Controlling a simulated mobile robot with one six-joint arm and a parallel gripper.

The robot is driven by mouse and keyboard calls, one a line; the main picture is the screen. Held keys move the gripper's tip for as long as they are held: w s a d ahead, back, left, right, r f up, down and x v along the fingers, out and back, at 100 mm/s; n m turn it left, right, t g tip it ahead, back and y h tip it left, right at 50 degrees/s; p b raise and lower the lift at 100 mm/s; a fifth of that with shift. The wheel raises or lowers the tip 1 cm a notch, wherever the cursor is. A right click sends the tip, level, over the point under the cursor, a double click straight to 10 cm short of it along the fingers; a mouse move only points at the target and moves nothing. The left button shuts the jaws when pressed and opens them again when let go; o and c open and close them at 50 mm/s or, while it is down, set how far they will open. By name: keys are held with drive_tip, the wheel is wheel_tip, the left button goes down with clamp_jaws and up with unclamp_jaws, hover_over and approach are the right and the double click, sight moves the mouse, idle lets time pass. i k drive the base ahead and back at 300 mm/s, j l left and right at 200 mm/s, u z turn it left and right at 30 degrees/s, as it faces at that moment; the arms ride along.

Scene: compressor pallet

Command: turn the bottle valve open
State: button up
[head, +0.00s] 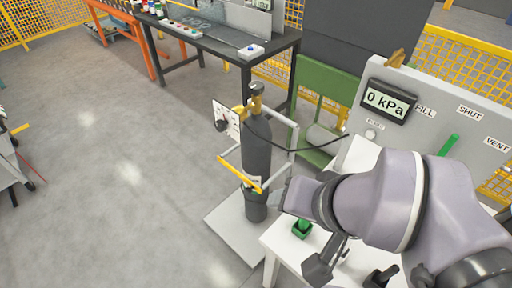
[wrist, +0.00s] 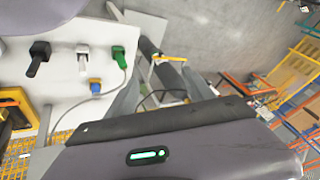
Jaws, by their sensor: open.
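The dark gas bottle (head: 257,160) stands upright on a pale base plate inside a yellow-and-white rail frame. Its brass valve (head: 256,103) sits at the top, with a small dark knob above it. In the head view, my gripper's housing (head: 300,196) is to the right of the bottle and below the valve; its fingers cannot be made out there. In the wrist view, my gripper (wrist: 162,78) has its two grey fingers spread apart with nothing held. The bottle also shows in the wrist view (wrist: 149,48), beyond the fingers; its valve is not clear there.
A panel gauge (head: 388,101) reads 0 kPa, beside the labels FILL, SHUT and VENT. A white table (head: 285,245) holds a green holder (head: 302,229) and other fittings. A black hose (head: 310,148) runs right from the bottle top. Open floor lies left.

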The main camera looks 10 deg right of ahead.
sight(256, 88)
drive_tip(key=i+j, duration=0.25)
drive_tip(key=j, duration=0.15)
drive_tip(key=i+j+z, duration=0.1)
drive_tip(key=i+j, duration=0.35)
drive_tip(key=j, duration=0.3)
